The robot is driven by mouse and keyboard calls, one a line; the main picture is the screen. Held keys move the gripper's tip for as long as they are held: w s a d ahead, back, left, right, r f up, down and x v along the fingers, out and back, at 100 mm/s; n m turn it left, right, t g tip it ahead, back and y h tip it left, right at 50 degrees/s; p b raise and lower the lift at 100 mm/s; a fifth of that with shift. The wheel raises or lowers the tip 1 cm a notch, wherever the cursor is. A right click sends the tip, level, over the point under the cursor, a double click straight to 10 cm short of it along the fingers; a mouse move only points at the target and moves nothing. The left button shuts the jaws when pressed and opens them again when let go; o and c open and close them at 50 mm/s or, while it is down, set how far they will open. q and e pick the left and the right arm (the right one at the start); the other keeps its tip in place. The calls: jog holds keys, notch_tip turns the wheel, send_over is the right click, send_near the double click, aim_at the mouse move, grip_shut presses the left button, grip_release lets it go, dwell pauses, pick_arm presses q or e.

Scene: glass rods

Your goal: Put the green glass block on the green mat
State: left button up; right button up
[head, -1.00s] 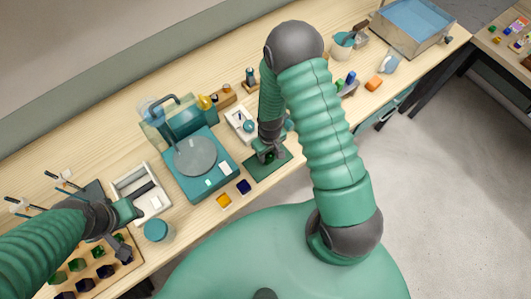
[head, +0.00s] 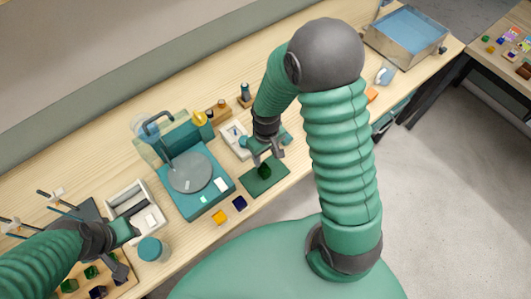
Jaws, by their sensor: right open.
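The green glass block (head: 265,171) looks like a small dark green piece resting on the green mat (head: 254,187), near its middle. The mat is a dark green rectangle on the wooden bench, right of the teal machine. My right gripper (head: 266,158) is open and empty, just above and behind the block, apart from it as far as I can tell.
The teal machine with a round grey plate (head: 190,172) stands left of the mat. A yellow block (head: 219,217) and a dark blue block (head: 240,203) lie near the bench's front edge. A teal-lidded jar (head: 151,250) stands near the left gripper. A white tray (head: 236,140) lies behind the mat.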

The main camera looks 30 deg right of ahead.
pick_arm(q)
jog(key=shift+a+f, duration=0.15)
jog(key=shift+a, duration=0.55)
pick_arm(e)
jog(key=s+a+r+t, duration=0.1)
jog(key=s+a+r, duration=0.1)
jog(key=r, duration=0.3)
jog(key=s+a+r+t, duration=0.1)
jog(key=s+a+r, duration=0.1)
jog(key=r, duration=0.3)
jog(key=shift+s+a+r+m, duration=0.25)
jog(key=shift+s+a+m, duration=0.15)
jog(key=shift+a, duration=0.4)
pick_arm(q)
jog(key=shift+d, duration=0.15)
pick_arm(e)
jog(key=shift+w+d, duration=0.1)
jog(key=shift+w, duration=0.05)
pick_arm(q)
jog(key=shift+d, duration=0.2)
pick_arm(e)
jog(key=shift+d, duration=0.2)
pick_arm(q)
jog(key=shift+a, duration=0.2)
pick_arm(e)
jog(key=shift+a, duration=0.2)
pick_arm(q)
jog(key=shift+d, duration=0.1)
pick_arm(e)
jog(key=shift+d, duration=0.1)
